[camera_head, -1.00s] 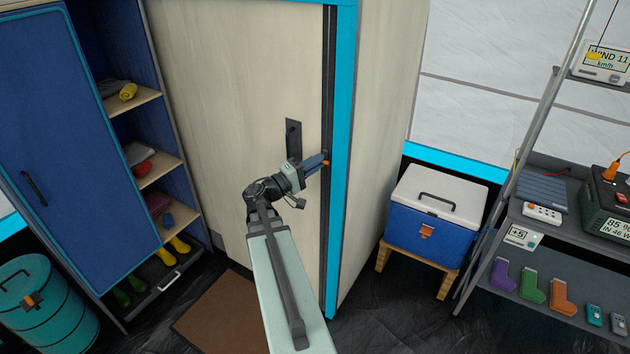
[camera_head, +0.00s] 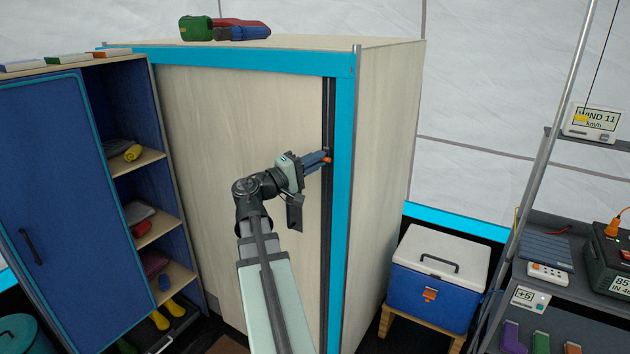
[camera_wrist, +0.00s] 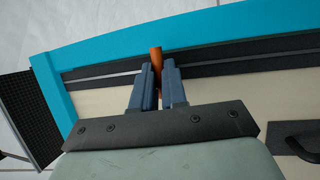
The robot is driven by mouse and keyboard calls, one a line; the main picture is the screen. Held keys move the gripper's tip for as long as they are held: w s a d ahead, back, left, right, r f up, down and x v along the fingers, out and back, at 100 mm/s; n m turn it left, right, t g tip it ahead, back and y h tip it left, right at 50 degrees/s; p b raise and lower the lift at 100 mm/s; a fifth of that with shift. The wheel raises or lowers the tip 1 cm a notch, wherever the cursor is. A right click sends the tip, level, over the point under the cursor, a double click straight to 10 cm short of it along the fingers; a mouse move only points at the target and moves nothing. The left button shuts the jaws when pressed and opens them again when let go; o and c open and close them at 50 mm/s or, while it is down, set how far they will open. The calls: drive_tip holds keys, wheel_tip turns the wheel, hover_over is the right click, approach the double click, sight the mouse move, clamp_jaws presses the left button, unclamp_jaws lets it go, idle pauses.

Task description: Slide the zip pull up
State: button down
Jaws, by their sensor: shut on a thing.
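The orange zip pull (camera_head: 328,159) sits on the dark zip track (camera_head: 327,220) along the right edge of the beige door panel (camera_head: 225,180), beside the blue frame (camera_head: 343,200). It is in the upper part of the track. My gripper (camera_head: 325,158) reaches it from the left and is shut on it. In the wrist view the orange pull (camera_wrist: 155,60) stands between the two blue-grey fingers (camera_wrist: 158,80), with the dark track (camera_wrist: 220,57) running behind it. The lower part of the pull is hidden by the fingers.
A blue cabinet with open shelves (camera_head: 140,160) stands at the left. A blue and white cooler (camera_head: 438,265) on a wooden stool is at the right. Rolled bundles (camera_head: 225,29) lie on top of the enclosure. Metal shelving (camera_head: 545,250) is at far right.

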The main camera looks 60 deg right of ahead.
drive_tip(key=shift+r, duration=2.15)
drive_tip(key=c, duration=1.1)
unclamp_jaws()
drive_tip(key=shift+c, duration=0.2)
drive_tip(key=v, duration=1.3)
drive_tip(key=shift+w+a, duration=0.15)
drive_tip(key=shift+a, duration=0.15)
drive_tip(key=shift+f, duration=0.15)
